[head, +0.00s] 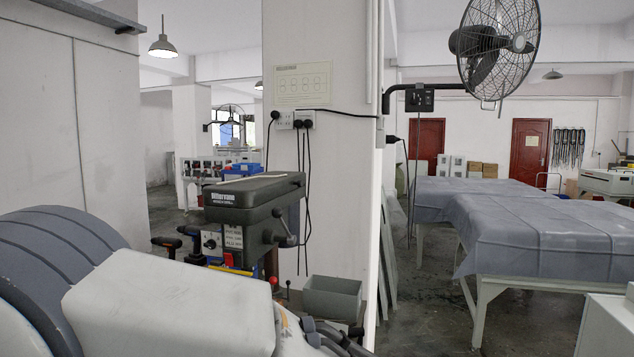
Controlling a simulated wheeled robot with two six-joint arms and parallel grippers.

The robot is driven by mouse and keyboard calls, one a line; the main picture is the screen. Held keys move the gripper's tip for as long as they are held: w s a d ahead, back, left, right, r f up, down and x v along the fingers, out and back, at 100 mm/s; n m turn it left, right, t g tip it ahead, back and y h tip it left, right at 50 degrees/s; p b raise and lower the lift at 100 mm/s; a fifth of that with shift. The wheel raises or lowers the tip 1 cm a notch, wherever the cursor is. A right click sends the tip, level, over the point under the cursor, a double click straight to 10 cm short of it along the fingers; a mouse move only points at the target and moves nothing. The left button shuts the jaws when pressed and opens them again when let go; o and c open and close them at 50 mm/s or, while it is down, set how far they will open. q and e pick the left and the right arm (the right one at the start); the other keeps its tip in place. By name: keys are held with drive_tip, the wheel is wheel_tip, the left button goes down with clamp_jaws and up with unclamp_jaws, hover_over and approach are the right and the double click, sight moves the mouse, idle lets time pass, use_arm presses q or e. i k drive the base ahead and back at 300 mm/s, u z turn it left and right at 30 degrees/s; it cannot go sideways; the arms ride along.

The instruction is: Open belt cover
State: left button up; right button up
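The belt cover (256,187) is the dark top lid of the drill press (225,238). It lies flat and looks closed on the machine's head, left of the middle of the head view. A dark knob or lever sticks out at the head's right side. What I take to be my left arm, in white, fills the lower left and hides the lower part of the machine. Dark curved parts at its far end, at the bottom edge, may be my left gripper (338,341); its fingers cannot be made out. They are apart from the cover. My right gripper is not in view.
A pillar (330,190) with sockets and hanging black cables stands close behind the drill press. A grey open bin (332,297) is at its foot. A wall fan (498,45) hangs upper right. Cloth-covered tables (540,240) stand at right, with some bare floor before them.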

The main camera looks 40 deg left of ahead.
sight(252, 192)
drive_tip(key=u, duration=0.45)
drive_tip(key=i, duration=1)
drive_tip(key=u, duration=1.05)
drive_tip(key=i, duration=0.45)
drive_tip(key=u, duration=0.35)
